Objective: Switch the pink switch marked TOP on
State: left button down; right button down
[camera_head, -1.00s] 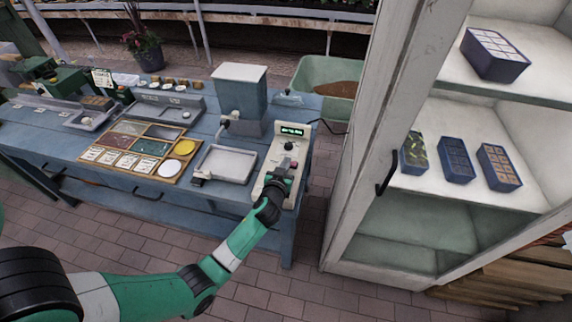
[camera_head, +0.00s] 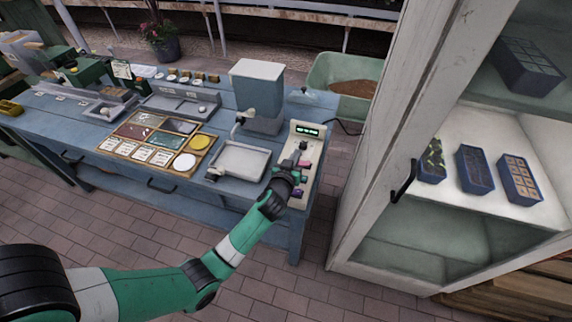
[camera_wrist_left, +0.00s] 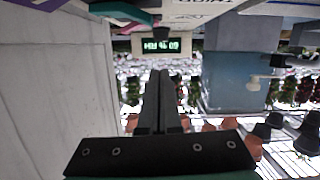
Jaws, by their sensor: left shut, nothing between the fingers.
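The cream control panel (camera_head: 291,146) stands at the right end of the blue bench, with a lit green display (camera_head: 307,131) and a dark knob (camera_head: 303,145). A pink switch (camera_head: 305,164) sits below the knob; its label and its position are too small to read. A purple-pink part (camera_head: 298,193) shows lower on the panel. My left gripper (camera_head: 295,165) is over the panel, just left of the pink switch. I cannot tell whether it touches it. In the left wrist view its fingers (camera_wrist_left: 160,88) are shut and empty, with the display (camera_wrist_left: 160,46) beyond. My right gripper is out of view.
A grey hopper machine (camera_head: 256,90) and a pale tray (camera_head: 242,161) stand left of the panel. A white cabinet (camera_head: 372,190) with a black handle (camera_head: 403,181) stands to the right. A green tub (camera_head: 335,72) is behind the bench.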

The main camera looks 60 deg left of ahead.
pick_arm(q)
jog(key=v, duration=0.3)
jog(key=p+v, duration=0.1)
jog(key=v, duration=0.5)
jog(key=shift+s+d+f, duration=0.1)
jog(key=shift+s+f, duration=0.15)
